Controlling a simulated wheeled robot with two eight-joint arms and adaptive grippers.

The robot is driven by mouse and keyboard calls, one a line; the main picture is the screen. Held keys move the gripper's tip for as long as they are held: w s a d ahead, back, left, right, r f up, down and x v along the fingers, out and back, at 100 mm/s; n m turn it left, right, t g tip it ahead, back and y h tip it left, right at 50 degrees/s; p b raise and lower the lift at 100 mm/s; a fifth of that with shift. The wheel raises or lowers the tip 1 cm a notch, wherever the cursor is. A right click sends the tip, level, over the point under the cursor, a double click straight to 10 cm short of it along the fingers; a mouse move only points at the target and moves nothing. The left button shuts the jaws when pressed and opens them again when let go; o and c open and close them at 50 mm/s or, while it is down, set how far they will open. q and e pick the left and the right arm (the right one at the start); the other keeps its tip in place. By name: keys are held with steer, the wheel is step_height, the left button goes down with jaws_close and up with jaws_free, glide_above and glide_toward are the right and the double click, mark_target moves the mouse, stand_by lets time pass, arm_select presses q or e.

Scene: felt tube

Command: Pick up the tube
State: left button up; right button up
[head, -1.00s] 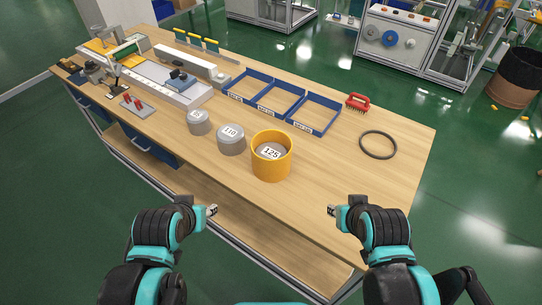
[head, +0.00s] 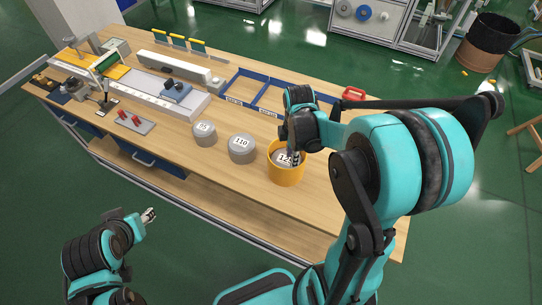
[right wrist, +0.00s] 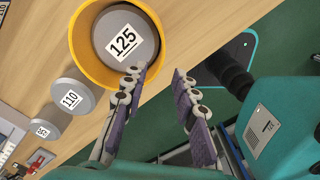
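The yellow tube (head: 286,176) stands upright on the wooden table around the grey cylinder labelled 125 (head: 281,157). In the right wrist view the tube (right wrist: 84,55) and the cylinder (right wrist: 124,40) show at upper left. My right gripper (head: 295,150) is over the tube in the head view and hides part of its rim and label. In the right wrist view its two fingers (right wrist: 160,82) are apart with nothing between them; the left finger overlaps the tube's rim, and contact cannot be told. My left gripper (head: 149,215) is low, off the table's front edge, its opening too small to judge.
Grey cylinders labelled 110 (head: 242,149) and 95 (head: 204,134) stand left of the tube. Blue trays (head: 268,97) and a red brush (head: 353,93) lie behind it. My right arm covers much of the table's right end.

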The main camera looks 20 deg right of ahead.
step_height(320, 180, down, 8)
steer(key=shift+s+d+r+b, duration=0.15)
steer(key=shift+r+b, duration=0.1)
steer(key=shift+b, duration=0.8)
jaws_close()
